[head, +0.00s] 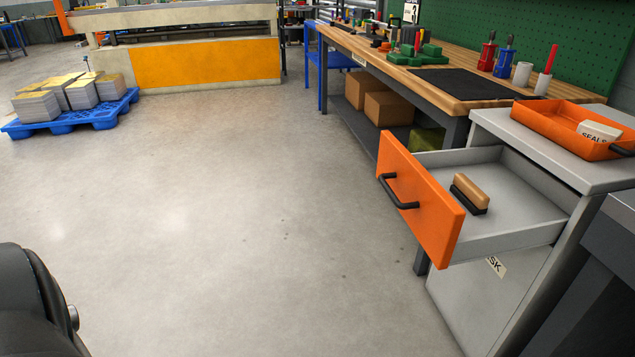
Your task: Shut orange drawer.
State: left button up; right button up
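The orange drawer (428,205) is pulled well out of a grey cabinet (500,290) at the right of the head view. Its orange front has a black bar handle (397,191) and faces left. A brush with a wooden back and dark bristles (470,194) lies inside the grey drawer box. Neither of my grippers is in view. A dark part of my own body shows at the lower left.
An orange tray (560,128) with a card marked SEALS stands on the cabinet top. A wooden workbench (395,75) with tools stands behind the cabinet. A blue pallet (75,118) with stacked sheets is at far left. The floor (230,210) before the drawer is clear.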

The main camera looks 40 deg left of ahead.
aim_at(529, 208)
jog(key=i+u, duration=0.2)
jog(key=u, duration=0.15)
jog(key=i+l+u, duration=0.1)
jog(key=u, duration=0.3)
jog(key=i+l+u, duration=0.15)
jog(key=u, duration=0.2)
jog(key=i+l, duration=0.55)
jog(key=k+z, duration=0.1)
jog(key=k+l, duration=0.05)
jog(key=k, duration=0.05)
